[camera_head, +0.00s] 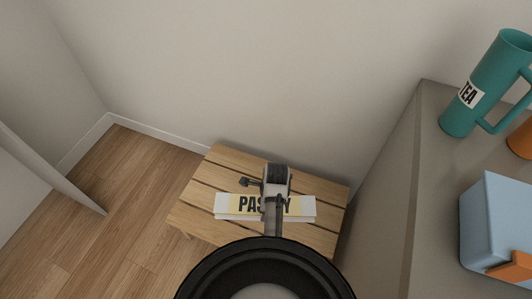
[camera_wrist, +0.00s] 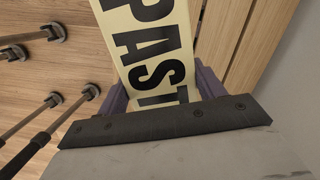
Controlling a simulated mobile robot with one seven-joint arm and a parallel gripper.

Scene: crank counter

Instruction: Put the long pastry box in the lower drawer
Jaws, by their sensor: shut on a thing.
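The long pastry box (camera_head: 230,207) is pale cream and white with black lettering, over a slatted wooden bench in the head view. My gripper (camera_head: 277,200) is shut across its middle and covers part of the lettering. In the wrist view the box (camera_wrist: 150,40) runs up between the two purple fingers of my gripper (camera_wrist: 163,92). I cannot tell whether the box touches the slats or is held just above them. No drawer can be made out in either view.
The slatted wooden bench (camera_head: 203,194) stands by the wall. A grey counter (camera_head: 395,190) at right bears a teal tea mug (camera_head: 490,85), a light blue box (camera_head: 492,220) and orange things. Several dark rods with round ends (camera_wrist: 52,100) show at left in the wrist view. Floor is clear at left.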

